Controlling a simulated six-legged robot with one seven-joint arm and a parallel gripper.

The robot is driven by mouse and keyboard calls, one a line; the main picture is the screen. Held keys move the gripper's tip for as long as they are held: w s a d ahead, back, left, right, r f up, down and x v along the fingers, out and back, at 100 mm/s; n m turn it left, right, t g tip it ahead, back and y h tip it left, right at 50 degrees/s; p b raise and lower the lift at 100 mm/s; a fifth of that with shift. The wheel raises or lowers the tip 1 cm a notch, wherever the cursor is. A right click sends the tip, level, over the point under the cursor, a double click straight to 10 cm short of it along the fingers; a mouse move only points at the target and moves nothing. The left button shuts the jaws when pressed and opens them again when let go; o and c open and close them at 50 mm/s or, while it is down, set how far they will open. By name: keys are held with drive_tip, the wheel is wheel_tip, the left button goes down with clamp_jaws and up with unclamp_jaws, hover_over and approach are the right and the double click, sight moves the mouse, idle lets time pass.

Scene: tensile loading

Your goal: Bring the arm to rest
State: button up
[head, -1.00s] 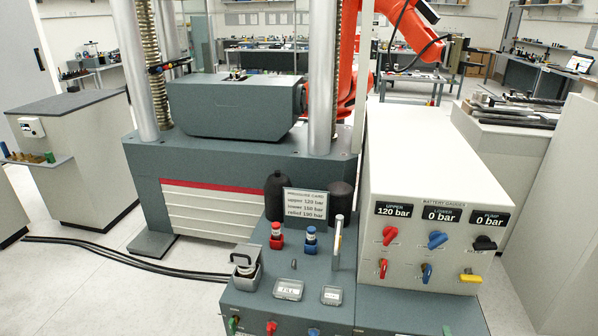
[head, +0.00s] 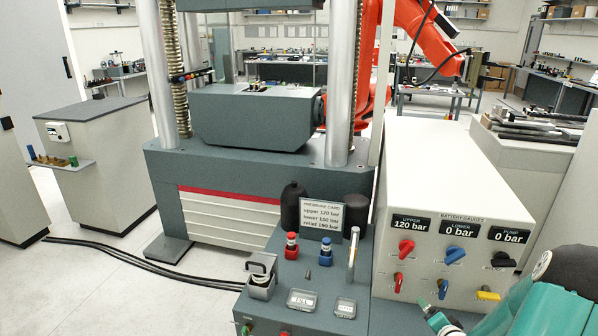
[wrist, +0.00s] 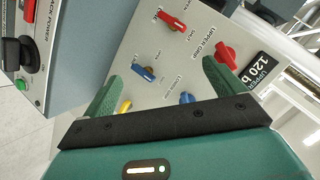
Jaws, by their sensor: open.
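My gripper (head: 434,312) is at the lower right of the head view, in front of the white gauge panel's lower edge, with my teal arm behind it. In the wrist view its two green fingers are spread apart, and the space between them (wrist: 160,82) holds nothing. Beyond the fingers is the panel with a large red knob (wrist: 225,55), a red lever (wrist: 174,24), a blue lever (wrist: 143,72), a blue knob (wrist: 187,98) and a yellow lever (wrist: 125,106). I cannot tell how far the fingertips are from the panel.
The gauge box (head: 432,170) reads upper 120 bar, lower 0 bar, pump 0 bar. Left of it are a pressure card (head: 321,215), red (head: 291,246) and blue (head: 326,252) fittings and a metal container (head: 261,278). A grey testing machine (head: 250,120) stands behind. Hoses (head: 140,262) cross the floor.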

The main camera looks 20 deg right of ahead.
drive_tip(key=w+a+r+n+g, duration=0.2)
drive_tip(key=a+r+n, duration=0.2)
drive_tip(key=a+r, duration=0.5)
drive_tip(key=w+a+r+n+g, duration=0.25)
drive_tip(key=a+r, duration=0.55)
drive_tip(key=r, duration=0.4)
drive_tip(key=s+a+r+n+g+y, duration=0.1)
drive_tip(key=s+a+r+n+y, duration=0.1)
drive_tip(key=s+a+r, duration=0.3)
drive_tip(key=s+a+r+n+y, duration=0.2)
drive_tip(key=s+a+r+n, duration=0.3)
drive_tip(key=s+a, duration=0.9)
drive_tip(key=a+r, duration=0.1)
drive_tip(key=a, duration=0.2)
drive_tip(key=shift+a+g, duration=0.25)
drive_tip(key=shift+g, duration=0.1)
drive_tip(key=shift+n, duration=0.25)
